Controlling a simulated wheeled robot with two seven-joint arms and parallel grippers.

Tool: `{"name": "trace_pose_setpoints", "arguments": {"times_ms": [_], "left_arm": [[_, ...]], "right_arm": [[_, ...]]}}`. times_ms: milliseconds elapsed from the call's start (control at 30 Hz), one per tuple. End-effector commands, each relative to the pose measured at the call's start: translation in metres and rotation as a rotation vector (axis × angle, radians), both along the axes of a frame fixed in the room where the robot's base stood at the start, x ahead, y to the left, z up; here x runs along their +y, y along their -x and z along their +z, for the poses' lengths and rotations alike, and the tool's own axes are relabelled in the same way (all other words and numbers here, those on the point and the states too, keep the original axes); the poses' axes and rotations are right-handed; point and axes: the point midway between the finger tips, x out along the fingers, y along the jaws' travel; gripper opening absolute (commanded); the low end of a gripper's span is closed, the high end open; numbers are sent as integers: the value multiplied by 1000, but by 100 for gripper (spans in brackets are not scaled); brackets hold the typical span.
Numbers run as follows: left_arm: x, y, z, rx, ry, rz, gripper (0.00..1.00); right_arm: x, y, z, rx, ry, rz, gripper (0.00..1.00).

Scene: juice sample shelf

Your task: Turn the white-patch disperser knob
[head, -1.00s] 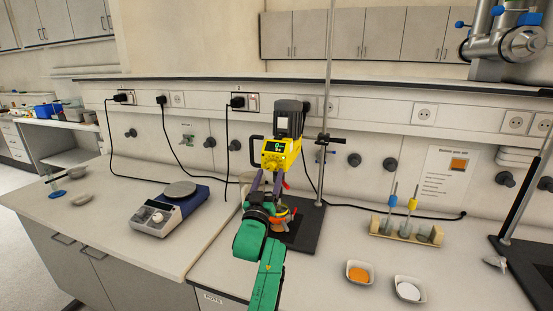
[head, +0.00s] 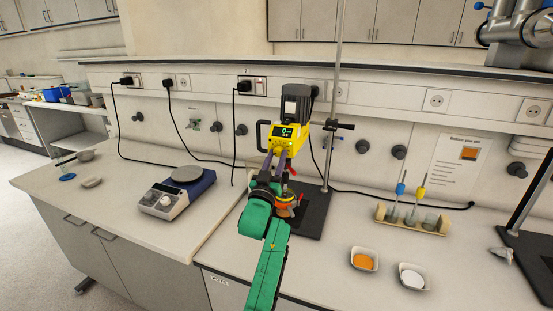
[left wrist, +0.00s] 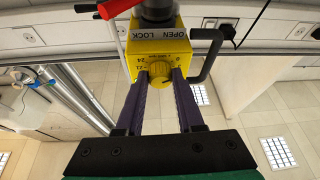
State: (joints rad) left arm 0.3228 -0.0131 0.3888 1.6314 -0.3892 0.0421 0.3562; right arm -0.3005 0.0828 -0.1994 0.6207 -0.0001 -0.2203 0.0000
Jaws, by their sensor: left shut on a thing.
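The disperser (head: 292,132) has a yellow housing with a lit green display and a dark motor on top, on a stand at the bench's middle. Its yellow knob (left wrist: 160,72), with numbers around it, faces my left wrist camera. My left gripper (head: 279,156) reaches up to the front of the housing. In the left wrist view, its two purple fingers (left wrist: 161,80) are closed on the knob from both sides. A white strip reading "OPEN" and "LOCK" shows on the disperser. I cannot make out a white patch on the knob. My right gripper is not in view.
A hotplate (head: 178,192) stands left of the disperser. On the right are a rack (head: 412,218) with several tools, a dish of orange powder (head: 364,259) and a dish of white powder (head: 412,275). The stand's rod (head: 334,100) rises close behind the disperser. A cable trails along the back.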

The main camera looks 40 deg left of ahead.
Motion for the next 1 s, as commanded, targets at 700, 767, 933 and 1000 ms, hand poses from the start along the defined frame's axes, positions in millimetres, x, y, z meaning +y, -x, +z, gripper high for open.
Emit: {"name": "trace_pose_setpoints", "arguments": {"times_ms": [700,767,933,1000], "left_arm": [[7,2,0,201,-564,0,0],[7,2,0,220,-615,1,0],[8,2,1,265,-741,0,0],[9,3,1,279,-785,1,0]], "right_arm": [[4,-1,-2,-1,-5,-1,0],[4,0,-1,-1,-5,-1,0],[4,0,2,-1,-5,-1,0],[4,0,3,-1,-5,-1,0]]}}
